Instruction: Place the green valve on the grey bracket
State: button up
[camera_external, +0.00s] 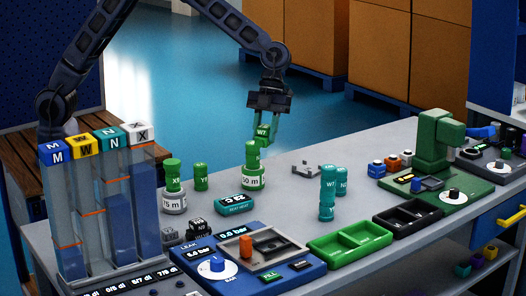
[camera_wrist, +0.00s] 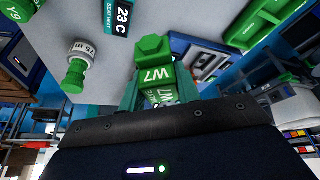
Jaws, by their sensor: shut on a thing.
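My gripper (camera_external: 268,108), with green fingers, is shut on a green valve (camera_external: 263,131) marked W7. It holds the valve above the table, just above and right of a green cylinder (camera_external: 251,153) in a white ring marked 50 m. I cannot tell whether they touch. The held green valve fills the middle of the wrist view (camera_wrist: 154,73), between the fingers. The grey bracket (camera_external: 306,170), a small low shape, lies on the table to the right of and below the held valve, apart from it. I cannot make out the bracket in the wrist view.
A green cylinder in a ring marked 75 m (camera_external: 173,185) and another green one (camera_external: 201,178) stand left. A teal 23 C display (camera_external: 235,205) is in front. Teal cylinders (camera_external: 327,190) stand right of the bracket. Tall clear columns (camera_external: 90,215) stand at the left.

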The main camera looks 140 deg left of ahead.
jog(key=s+a+r+n+t+y, duration=0.1)
jog(key=s+a+n, duration=0.2)
jog(key=a, duration=0.4)
jog(key=s+a+n+y, duration=0.1)
jog(key=s+a+n, duration=0.2)
jog(key=a, duration=0.4)
jog(key=r+n+t+y, duration=0.1)
jog(key=r+n+y, duration=0.1)
jog(key=n, duration=0.4)
send_over(307, 169)
notch_tip(307, 169, down, 20)
jog(key=shift+w+f, duration=0.1)
jog(key=shift+w, duration=0.05)
jog(key=shift+f, duration=0.6)
jog(key=o, duration=1)
jog(key=shift+o, duration=0.2)
jog(key=shift+r, duration=0.5)
jog(key=v, duration=1.2)
